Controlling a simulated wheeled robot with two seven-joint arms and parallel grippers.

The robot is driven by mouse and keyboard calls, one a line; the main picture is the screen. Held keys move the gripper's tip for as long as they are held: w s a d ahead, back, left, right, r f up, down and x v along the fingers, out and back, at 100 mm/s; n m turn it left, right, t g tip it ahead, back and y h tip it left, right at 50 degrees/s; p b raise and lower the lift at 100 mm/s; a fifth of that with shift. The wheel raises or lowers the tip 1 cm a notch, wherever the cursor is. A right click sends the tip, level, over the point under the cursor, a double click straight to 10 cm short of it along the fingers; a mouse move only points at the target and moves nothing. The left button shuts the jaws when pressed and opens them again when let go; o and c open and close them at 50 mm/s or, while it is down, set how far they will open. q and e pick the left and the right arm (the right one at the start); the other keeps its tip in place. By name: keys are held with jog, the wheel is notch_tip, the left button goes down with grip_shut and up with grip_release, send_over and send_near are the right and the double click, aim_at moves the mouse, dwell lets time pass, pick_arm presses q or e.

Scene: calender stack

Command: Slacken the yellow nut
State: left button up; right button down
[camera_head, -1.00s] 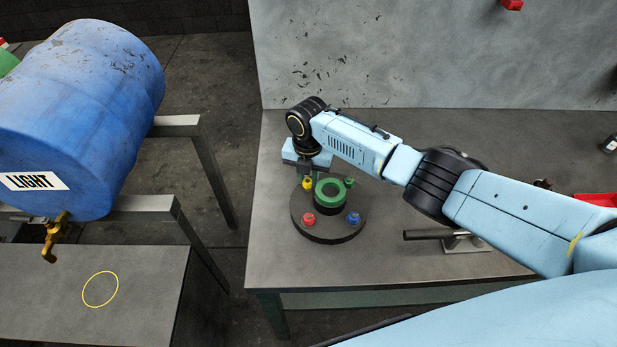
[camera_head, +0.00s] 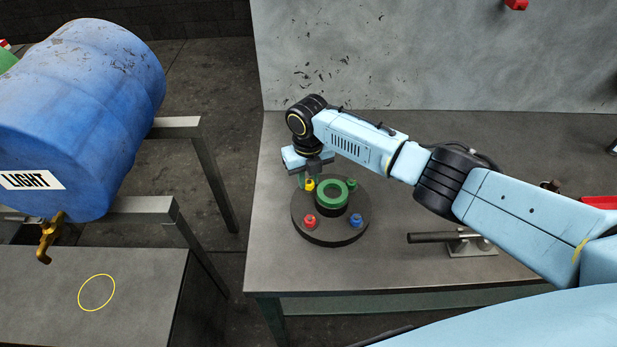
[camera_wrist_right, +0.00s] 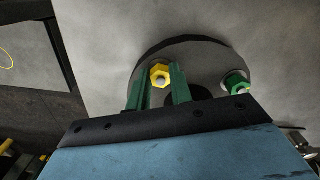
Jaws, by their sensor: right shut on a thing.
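The yellow nut (camera_head: 309,185) is on the back left of a round dark flange plate (camera_head: 335,238) on the bench. My right gripper (camera_head: 309,181) points down over it, its green fingers at the nut. In the right wrist view the yellow nut (camera_wrist_right: 160,75) sits between the two fingertips, and the gripper is shut on it. A green ring (camera_head: 332,194) stands in the middle of the plate. Red (camera_head: 309,221), blue (camera_head: 356,220) and green (camera_head: 351,184) nuts sit around it. My left gripper is not in view.
A metal bar on a stand (camera_head: 447,238) lies right of the plate. A red tray (camera_head: 600,202) is at the right edge. A blue drum (camera_head: 80,110) with a brass tap rests on a frame at left. The bench's front left is clear.

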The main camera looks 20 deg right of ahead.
aim_at(308, 181)
jog(key=shift+f, duration=0.1)
dwell(0.3)
jog(key=c, duration=1.2)
grip_release()
jog(key=shift+c, duration=0.2)
notch_tip(308, 181, up, 14)
jog(key=shift+f, duration=0.25)
